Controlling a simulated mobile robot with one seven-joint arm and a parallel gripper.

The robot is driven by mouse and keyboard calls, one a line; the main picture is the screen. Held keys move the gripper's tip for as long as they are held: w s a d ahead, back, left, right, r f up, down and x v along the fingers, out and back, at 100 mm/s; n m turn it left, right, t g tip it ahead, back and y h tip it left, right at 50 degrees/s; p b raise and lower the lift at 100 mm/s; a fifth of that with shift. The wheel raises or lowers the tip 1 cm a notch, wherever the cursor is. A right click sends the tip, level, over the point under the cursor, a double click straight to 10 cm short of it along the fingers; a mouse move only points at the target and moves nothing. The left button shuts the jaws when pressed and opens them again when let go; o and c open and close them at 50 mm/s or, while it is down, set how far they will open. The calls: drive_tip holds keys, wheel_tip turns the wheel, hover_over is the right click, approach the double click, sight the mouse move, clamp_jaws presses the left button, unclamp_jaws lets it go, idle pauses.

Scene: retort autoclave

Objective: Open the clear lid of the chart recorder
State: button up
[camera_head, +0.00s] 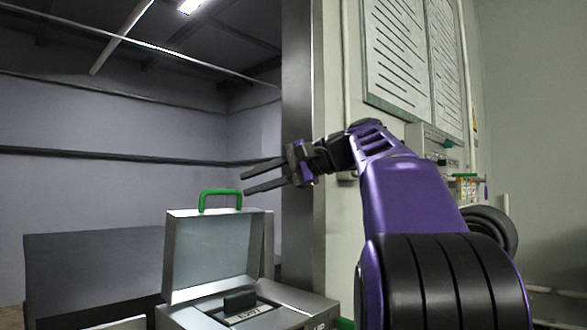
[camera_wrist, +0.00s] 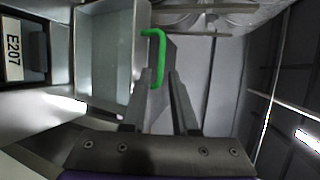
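The chart recorder (camera_head: 285,296) is a metal box at the lower middle of the head view. Its clear lid (camera_head: 212,250) stands upright, raised at the back of the box, with a green handle (camera_head: 221,194) on its top edge. The lid also shows in the wrist view (camera_wrist: 105,52), with the green handle (camera_wrist: 158,58) on its right edge. My gripper (camera_head: 246,182) is open, with its two dark fingers pointing left, a little above and right of the handle. In the wrist view my fingers (camera_wrist: 157,82) are apart, near the handle; I cannot tell whether they touch it.
Inside the open recorder is a dark part (camera_head: 240,300), with a label reading E207 (camera_wrist: 14,47) in the wrist view. A steel post (camera_head: 300,130) stands behind my gripper. A dark box (camera_head: 95,275) is at the left. Charts (camera_head: 410,60) hang on the wall at the right.

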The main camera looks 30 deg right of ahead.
drive_tip(key=v, duration=0.9)
drive_tip(key=shift+s+d, duration=0.15)
drive_tip(key=shift+s, duration=0.1)
drive_tip(key=shift+s+r, duration=0.1)
